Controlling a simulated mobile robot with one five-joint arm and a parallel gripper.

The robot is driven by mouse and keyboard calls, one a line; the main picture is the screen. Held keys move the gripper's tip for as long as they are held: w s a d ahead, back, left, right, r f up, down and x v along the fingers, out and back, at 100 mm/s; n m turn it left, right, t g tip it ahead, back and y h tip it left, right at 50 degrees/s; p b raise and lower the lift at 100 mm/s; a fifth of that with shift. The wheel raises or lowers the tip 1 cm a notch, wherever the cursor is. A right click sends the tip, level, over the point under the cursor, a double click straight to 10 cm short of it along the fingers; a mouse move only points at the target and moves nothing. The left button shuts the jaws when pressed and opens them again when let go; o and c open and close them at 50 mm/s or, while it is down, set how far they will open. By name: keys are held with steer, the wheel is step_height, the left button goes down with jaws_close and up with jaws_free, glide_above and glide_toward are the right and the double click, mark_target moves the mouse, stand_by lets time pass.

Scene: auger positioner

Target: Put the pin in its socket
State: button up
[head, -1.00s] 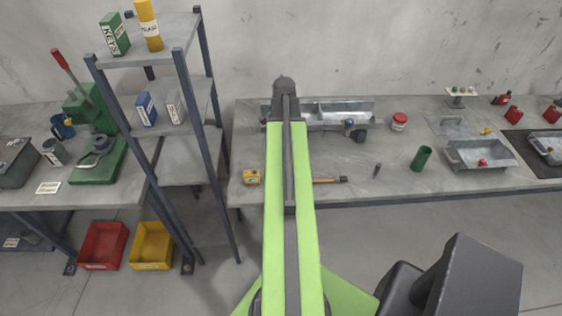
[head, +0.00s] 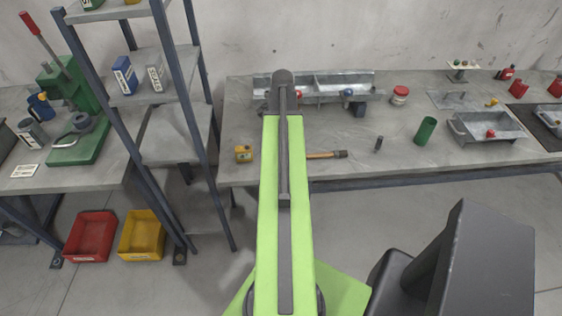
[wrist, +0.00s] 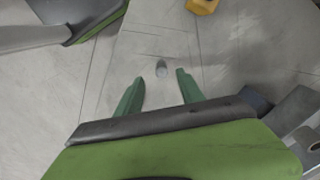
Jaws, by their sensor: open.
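I cannot tell the fingers' height above the surface. In the head view my green arm hides the gripper. A small dark upright cylinder (head: 378,144) stands on the bench to the right of the arm; I cannot tell if it is the same piece. A grey metal trough assembly (head: 340,81) lies along the back of the bench. I cannot make out the socket.
A hammer (head: 325,154), a green cup (head: 426,130), a red-lidded jar (head: 400,95) and a yellow box (head: 243,153) stand or lie on the bench. A shelf rack (head: 172,88) rises at left. A yellow object (wrist: 202,5) shows at the wrist view's top edge.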

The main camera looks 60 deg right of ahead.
step_height(320, 180, down, 6)
steer(key=b, duration=0.5)
steer(key=shift+w+r, duration=0.1)
steer(key=shift+r, duration=0.3)
jaws_close()
